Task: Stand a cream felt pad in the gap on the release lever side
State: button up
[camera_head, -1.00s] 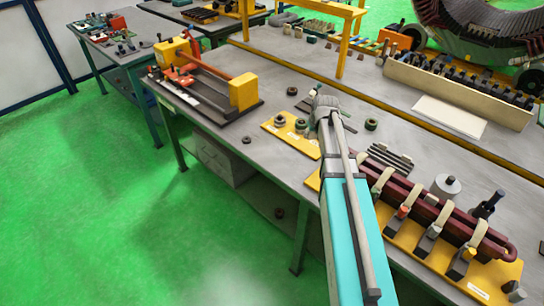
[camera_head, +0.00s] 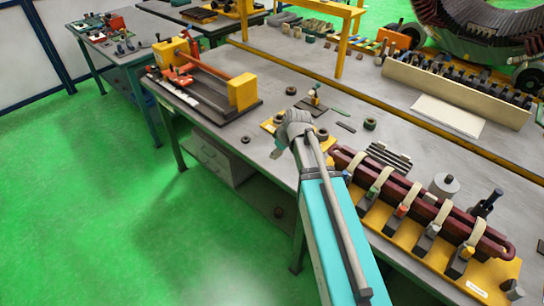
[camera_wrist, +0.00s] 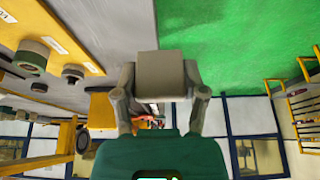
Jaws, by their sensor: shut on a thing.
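My gripper (camera_wrist: 160,75) is shut on a flat grey-beige block, which looks like the felt pad (camera_wrist: 160,68) seen in shade. In the head view my gripper (camera_head: 296,128) is over the table's near edge, beside a yellow plate, and my wrist hides most of it and the pad. A yellow fixture (camera_head: 243,92) with an orange bar and red clamp parts stands at the table's left end, left of my gripper. I cannot tell which part is the release lever, and the gap is not clear to see.
A dark red coil (camera_head: 420,205) lies in a yellow rack with cream straps, right of my arm. Small round parts (camera_head: 370,123) and dark strips lie on the table. Green floor (camera_head: 120,200) lies open at the left.

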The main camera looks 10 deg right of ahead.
jog(key=w+f+b, duration=0.3)
jog(key=w, duration=0.1)
jog(key=w+f+b, duration=0.3)
jog(key=w, duration=0.1)
jog(key=w+f+b, duration=0.3)
jog(key=w, duration=0.2)
jog(key=shift+w+d, duration=0.1)
jog(key=shift+d, duration=0.2)
dwell(0.3)
jog(key=shift+w+f+b, duration=0.45)
jog(key=shift+f+b, duration=1.55)
jog(key=shift+f, duration=0.1)
jog(key=o, duration=0.7)
